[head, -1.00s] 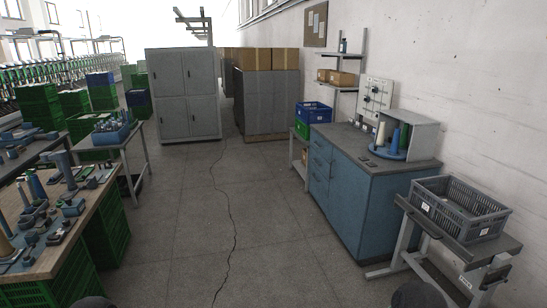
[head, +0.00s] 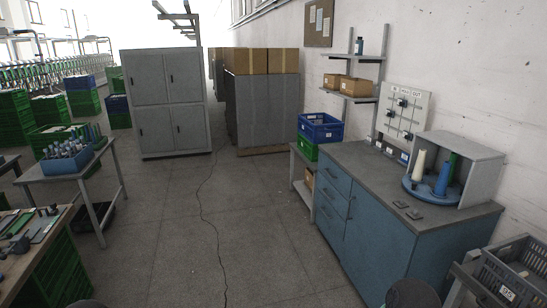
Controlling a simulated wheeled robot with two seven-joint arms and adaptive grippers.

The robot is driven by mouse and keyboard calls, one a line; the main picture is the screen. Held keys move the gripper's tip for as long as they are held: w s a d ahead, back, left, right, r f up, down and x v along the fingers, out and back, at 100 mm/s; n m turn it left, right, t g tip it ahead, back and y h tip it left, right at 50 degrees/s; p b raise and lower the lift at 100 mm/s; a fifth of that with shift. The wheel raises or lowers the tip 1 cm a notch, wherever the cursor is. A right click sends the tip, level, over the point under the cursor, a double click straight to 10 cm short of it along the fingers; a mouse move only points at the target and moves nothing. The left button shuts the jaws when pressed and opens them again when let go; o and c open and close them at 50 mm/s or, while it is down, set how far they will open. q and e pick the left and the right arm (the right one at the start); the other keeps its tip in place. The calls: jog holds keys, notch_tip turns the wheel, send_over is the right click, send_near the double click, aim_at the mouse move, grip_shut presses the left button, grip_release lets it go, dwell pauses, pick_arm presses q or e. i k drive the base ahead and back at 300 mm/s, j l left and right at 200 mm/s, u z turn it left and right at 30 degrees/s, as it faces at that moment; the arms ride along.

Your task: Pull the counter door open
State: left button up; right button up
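The blue counter (head: 440,255) with a dark grey top stands along the right wall. Its front faces left and carries drawers (head: 332,188) at the far part and a wider door panel (head: 375,242) at the near part. Dark handles show on the front, and the door appears shut, flush with the front. Neither of my grippers is in view; only dark rounded parts of my arms show at the bottom edge.
A round blue holder (head: 430,193) with cones sits on the counter top. A grey crate (head: 510,275) on a stand is at the lower right. A workbench (head: 35,255) is at the left. The floor (head: 250,235) between is clear.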

aim_at(378, 248)
jog(key=i, duration=2)
jog(key=i+j+z, duration=0.1)
jog(key=i+z, duration=0.25)
jog(key=i, duration=0.25)
jog(key=i+j+z, duration=0.4)
jog(key=i, duration=0.15)
jog(key=i+j+z, duration=0.35)
jog(key=i, duration=0.2)
jog(key=i+j+z, duration=0.55)
jog(key=j+z, duration=0.3)
jog(key=i+j+z, duration=0.3)
jog(key=j, duration=0.15)
jog(key=k, duration=0.1)
